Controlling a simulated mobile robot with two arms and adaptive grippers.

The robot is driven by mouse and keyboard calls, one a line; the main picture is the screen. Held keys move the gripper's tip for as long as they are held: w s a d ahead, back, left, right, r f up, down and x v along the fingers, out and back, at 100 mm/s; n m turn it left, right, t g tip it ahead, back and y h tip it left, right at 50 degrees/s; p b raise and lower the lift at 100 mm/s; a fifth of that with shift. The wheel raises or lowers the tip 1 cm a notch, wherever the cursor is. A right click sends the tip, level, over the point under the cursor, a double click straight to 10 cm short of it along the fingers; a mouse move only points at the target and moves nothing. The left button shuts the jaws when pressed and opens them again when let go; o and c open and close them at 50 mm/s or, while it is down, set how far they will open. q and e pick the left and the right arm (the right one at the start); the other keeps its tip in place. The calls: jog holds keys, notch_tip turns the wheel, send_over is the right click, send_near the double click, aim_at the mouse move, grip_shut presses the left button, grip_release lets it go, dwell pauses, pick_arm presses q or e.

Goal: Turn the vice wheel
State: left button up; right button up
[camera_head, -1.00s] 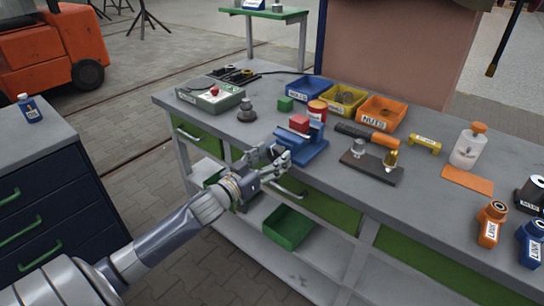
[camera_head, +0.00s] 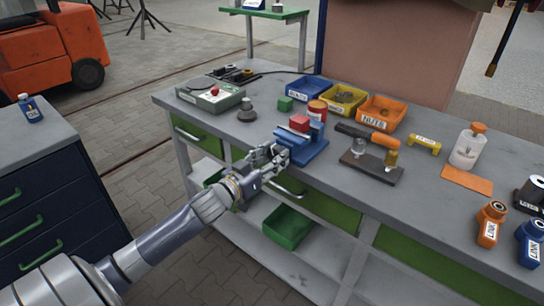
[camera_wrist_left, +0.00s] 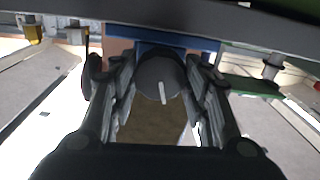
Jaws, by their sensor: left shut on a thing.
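The blue vice (camera_head: 306,148) stands at the front edge of the grey workbench, with a red block (camera_head: 299,123) at its jaws. My left gripper (camera_head: 278,155) is at the vice's front, at the bench edge. In the left wrist view the dark round vice wheel (camera_wrist_left: 160,78) with a pale mark sits between the fingers of my left gripper (camera_wrist_left: 160,90), which is shut on it. The pale mark points down and is nearly upright in that view. In the head view the fingers mostly hide the wheel. My right gripper is not in view.
A dark fixture plate (camera_head: 371,168) with a brass part stands right of the vice. Blue (camera_head: 309,89), yellow (camera_head: 344,98) and orange (camera_head: 382,113) bins stand behind. A grey-green box (camera_head: 210,95) is at the left. A green bin (camera_head: 288,227) sits on the lower shelf.

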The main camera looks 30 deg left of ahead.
pick_arm(q)
jog(key=shift+r+m+p, duration=0.15)
jog(key=shift+m+p, duration=0.35)
jog(key=shift+m, duration=0.4)
jog(key=m+p, duration=0.1)
jog(key=m, duration=0.2)
jog(key=shift+m, duration=0.3)
jog(key=m+p, duration=0.1)
jog(key=m, duration=0.2)
jog(key=shift+d+m+p, duration=0.1)
jog(key=shift+m+p, duration=0.2)
jog(key=shift+m, duration=1.1)
jog(key=o, duration=1.1)
jog(key=shift+c, duration=0.2)
